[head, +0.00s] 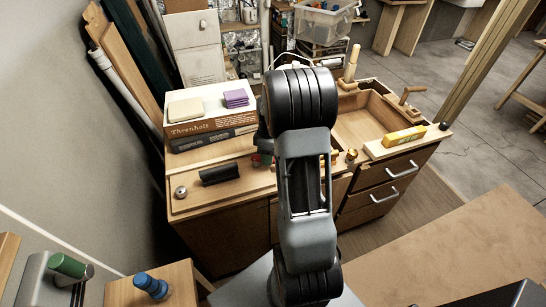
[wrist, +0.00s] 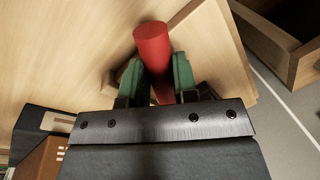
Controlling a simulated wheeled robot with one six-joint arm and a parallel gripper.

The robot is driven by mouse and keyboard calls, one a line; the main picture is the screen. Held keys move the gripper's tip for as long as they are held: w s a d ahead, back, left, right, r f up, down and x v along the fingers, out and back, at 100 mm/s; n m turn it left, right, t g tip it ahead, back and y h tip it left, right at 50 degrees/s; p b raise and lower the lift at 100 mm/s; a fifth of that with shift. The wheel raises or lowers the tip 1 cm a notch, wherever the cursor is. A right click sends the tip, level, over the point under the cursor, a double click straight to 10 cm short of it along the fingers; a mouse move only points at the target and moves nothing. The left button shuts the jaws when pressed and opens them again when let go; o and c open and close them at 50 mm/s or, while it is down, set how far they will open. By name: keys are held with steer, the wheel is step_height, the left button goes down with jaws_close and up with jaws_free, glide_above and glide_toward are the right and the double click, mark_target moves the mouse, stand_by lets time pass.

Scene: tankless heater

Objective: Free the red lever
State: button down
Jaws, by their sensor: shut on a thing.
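The red lever (wrist: 153,45) is a red cylinder in the wrist view, standing out above a light wooden surface. My gripper (wrist: 158,70) is shut on it, with one green fingertip on each side of the red cylinder. The lower part of the lever is hidden behind the fingers and the dark gripper body. In the head view only a small red bit of the lever (head: 256,160) shows beside my arm at the workbench top. My arm hides most of that spot.
The wooden workbench (head: 215,203) carries a Threnholt box (head: 196,131), a black cylinder (head: 219,174) and a yellow box (head: 403,136). An open wooden compartment (head: 362,127) lies at its right. A wooden post (head: 492,60) stands behind.

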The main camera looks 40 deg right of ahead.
stand_by(0.6)
steer(key=c, duration=0.9)
jaws_free()
step_height(320, 180, up, 14)
steer(key=w+d, duration=0.2)
steer(key=shift+f, duration=0.2)
